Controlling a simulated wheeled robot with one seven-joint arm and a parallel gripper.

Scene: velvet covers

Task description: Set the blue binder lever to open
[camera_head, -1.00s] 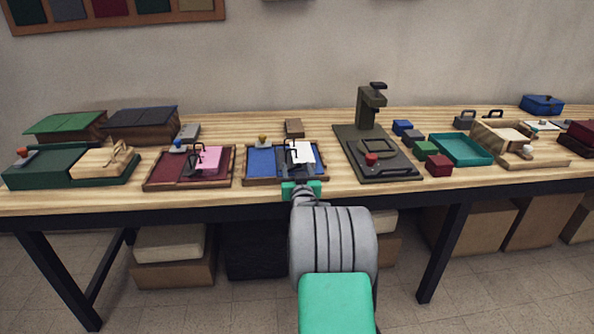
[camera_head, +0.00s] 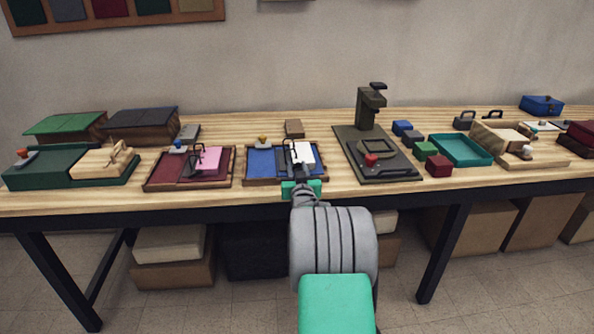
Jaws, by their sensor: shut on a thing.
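The blue binder (camera_head: 263,162) lies open on the bench, a wooden-edged tray with blue panels, a white sheet on its right half and a yellow knob at its back left. Its thin black lever (camera_head: 290,152) stands up near the middle, beside the white sheet. My gripper (camera_head: 298,168) reaches in from the front over the binder's right half. It is shut at the lever, though the fingers are small and the exact contact is hard to see. My wrist hides part of the binder's front edge.
A red binder (camera_head: 165,172) with a pink sheet stands to the left. A dark press (camera_head: 369,110) stands close to the right. Small coloured blocks and a teal tray (camera_head: 461,150) lie further right. A small brown block (camera_head: 294,128) sits behind the binder.

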